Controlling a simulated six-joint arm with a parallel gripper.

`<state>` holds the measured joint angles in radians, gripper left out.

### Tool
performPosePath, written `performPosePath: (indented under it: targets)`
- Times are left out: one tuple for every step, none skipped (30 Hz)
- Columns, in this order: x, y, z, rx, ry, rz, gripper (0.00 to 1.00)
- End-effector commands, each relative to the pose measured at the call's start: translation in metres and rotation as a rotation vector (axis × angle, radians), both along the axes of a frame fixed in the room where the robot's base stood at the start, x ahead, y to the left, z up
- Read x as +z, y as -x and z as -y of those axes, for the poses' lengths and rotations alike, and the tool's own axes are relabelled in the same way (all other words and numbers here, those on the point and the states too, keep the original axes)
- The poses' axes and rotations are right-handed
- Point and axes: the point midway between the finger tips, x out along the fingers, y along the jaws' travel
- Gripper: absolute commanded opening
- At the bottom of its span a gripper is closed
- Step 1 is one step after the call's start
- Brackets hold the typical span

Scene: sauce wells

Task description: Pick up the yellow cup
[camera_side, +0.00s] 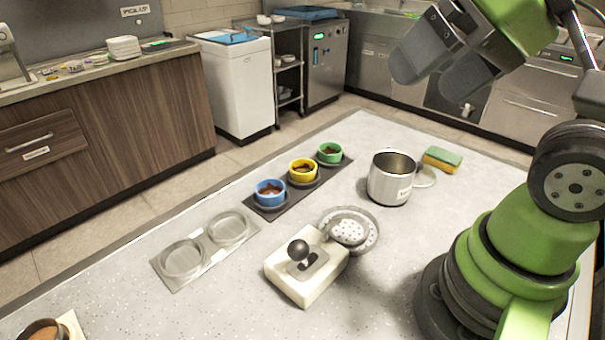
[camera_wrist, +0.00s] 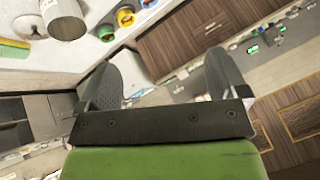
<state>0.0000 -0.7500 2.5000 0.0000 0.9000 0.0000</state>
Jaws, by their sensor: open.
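The yellow cup (camera_side: 303,172) holds a dark sauce and stands in the middle well of a dark tray (camera_side: 268,212), between a blue cup (camera_side: 270,192) and a green cup (camera_side: 329,153). In the wrist view the yellow cup (camera_wrist: 125,17) is near the top, with the green cup (camera_wrist: 148,3) and the blue cup (camera_wrist: 105,33) on either side. My gripper (camera_side: 440,78) is open and empty, high above the table and to the right of the cups. In the wrist view its two fingers (camera_wrist: 165,85) are spread apart.
A metal pot (camera_side: 389,186) stands right of the cups, with a sponge (camera_side: 443,158) beyond it. A white block with a black knob (camera_side: 299,249) and a perforated round strainer (camera_side: 348,231) are in front. A clear two-well tray (camera_side: 206,246) lies left. A brown-filled bowl (camera_side: 44,330) is lower left.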

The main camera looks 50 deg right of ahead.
Motion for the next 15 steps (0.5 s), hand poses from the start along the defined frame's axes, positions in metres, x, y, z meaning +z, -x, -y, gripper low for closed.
performPosePath:
  targets:
    - [0.0, 0.0, 0.0, 0.0, 0.0, 0.0, 0.92]
    - [0.0, 0.0, 0.0, 0.0, 0.0, 0.0, 0.92]
    - [0.0, -0.001, 0.0, 0.001, 0.001, -0.001, 0.92]
    - [0.001, -0.002, 0.0, 0.001, 0.003, -0.004, 0.92]
    - [0.002, -0.004, 0.001, 0.003, 0.006, -0.007, 0.92]
    - [0.004, -0.008, 0.001, 0.006, 0.012, -0.016, 0.92]
    - [0.005, -0.013, 0.002, 0.009, 0.017, -0.025, 0.92]
    - [0.007, -0.018, 0.003, 0.014, 0.024, -0.037, 0.92]
    - [0.01, -0.028, 0.005, 0.021, 0.038, -0.055, 0.92]
    - [0.012, -0.036, 0.006, 0.028, 0.05, -0.069, 0.92]
    - [0.013, -0.046, 0.008, 0.035, 0.061, -0.087, 0.92]
    - [0.014, -0.059, 0.011, 0.046, 0.077, -0.111, 0.92]
    - [0.014, -0.07, 0.013, 0.054, 0.09, -0.129, 0.92]
    - [0.014, -0.081, 0.015, 0.064, 0.101, -0.147, 0.92]
    - [0.012, -0.095, 0.019, 0.077, 0.118, -0.172, 0.92]
